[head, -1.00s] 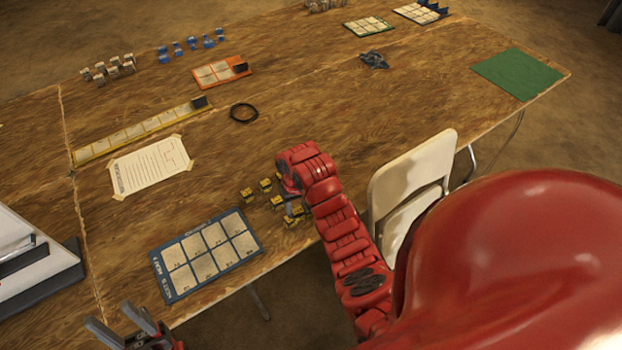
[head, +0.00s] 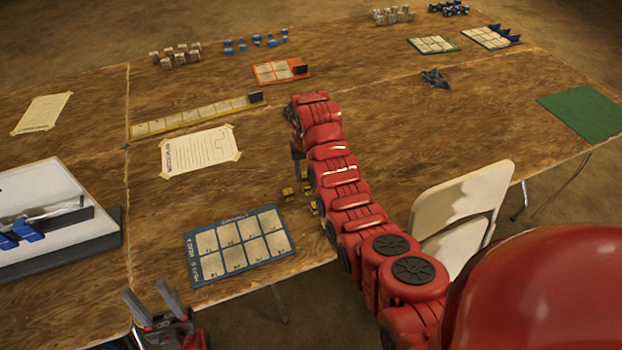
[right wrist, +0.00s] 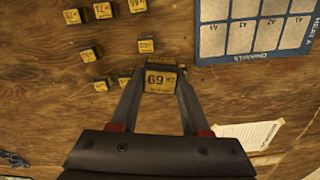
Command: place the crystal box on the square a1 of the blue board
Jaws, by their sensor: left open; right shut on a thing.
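My right gripper (right wrist: 160,85) is shut on a yellow and black crystal box (right wrist: 160,82) marked 69. It looks larger than the loose boxes in the right wrist view, so it seems held above the table. In the head view my right gripper (head: 297,160) is just behind the loose boxes, and its held box cannot be made out. The blue board (head: 190,262), with two rows of pale squares, lies left of it near the front edge. It also shows in the right wrist view (right wrist: 210,56), apart from the gripper. My left gripper (head: 151,299) is open and empty at the lower left.
Several loose yellow boxes (right wrist: 90,55) lie near the held one. A taped paper (head: 200,152) and a yellow strip board (head: 195,117) lie behind the blue board. A white device (head: 50,215) stands at left. A chair (head: 465,215) stands at the table's front edge.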

